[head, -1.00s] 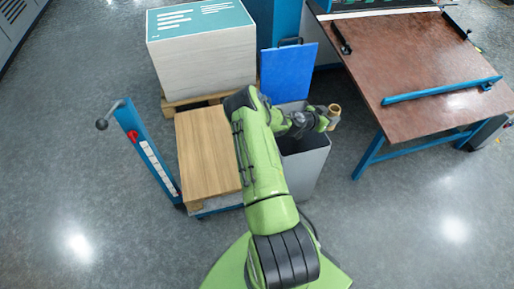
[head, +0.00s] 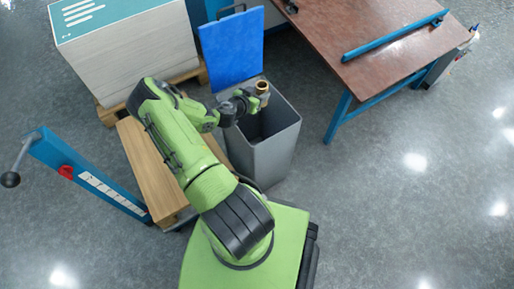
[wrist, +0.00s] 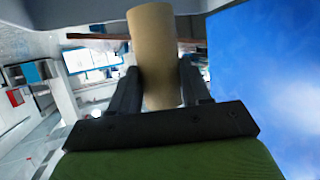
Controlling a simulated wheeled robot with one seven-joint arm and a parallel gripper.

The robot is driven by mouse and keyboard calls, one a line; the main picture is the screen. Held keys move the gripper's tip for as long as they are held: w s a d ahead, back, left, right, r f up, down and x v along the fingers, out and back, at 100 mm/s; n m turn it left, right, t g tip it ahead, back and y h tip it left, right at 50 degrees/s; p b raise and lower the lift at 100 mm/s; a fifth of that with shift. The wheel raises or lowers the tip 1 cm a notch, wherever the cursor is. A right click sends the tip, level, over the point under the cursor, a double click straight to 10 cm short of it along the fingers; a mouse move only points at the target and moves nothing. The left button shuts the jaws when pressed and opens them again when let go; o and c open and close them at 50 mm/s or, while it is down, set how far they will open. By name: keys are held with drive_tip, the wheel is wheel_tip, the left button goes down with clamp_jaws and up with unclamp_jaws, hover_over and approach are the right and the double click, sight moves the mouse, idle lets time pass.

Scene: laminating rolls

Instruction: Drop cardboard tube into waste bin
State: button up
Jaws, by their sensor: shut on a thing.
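The cardboard tube (head: 262,87) is a short tan cylinder, upright in the head view. My gripper (head: 256,97) is shut on it and holds it above the waste bin, near the back of the opening. In the wrist view the tube (wrist: 155,45) stands between the two dark fingers of my gripper (wrist: 158,82). The waste bin (head: 268,160) is a tall grey box with an open, dark inside. My arm and gripper hide part of its left and back rim. The exact height of the tube above the rim is hard to tell.
A blue panel (head: 232,50) stands upright at the bin's back and also shows in the wrist view (wrist: 265,80). A stack of boards (head: 125,50) is behind left. A brown table (head: 375,45) is right. Floor at right is clear.

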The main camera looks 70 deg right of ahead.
drive_tip(key=shift+f, duration=0.55)
drive_tip(key=o, duration=1.1)
drive_tip(key=shift+r, duration=0.1)
drive_tip(key=p+v, duration=0.3)
drive_tip(key=v, duration=1.2)
drive_tip(key=shift+a, duration=0.35)
drive_tip(key=shift+r, duration=0.1)
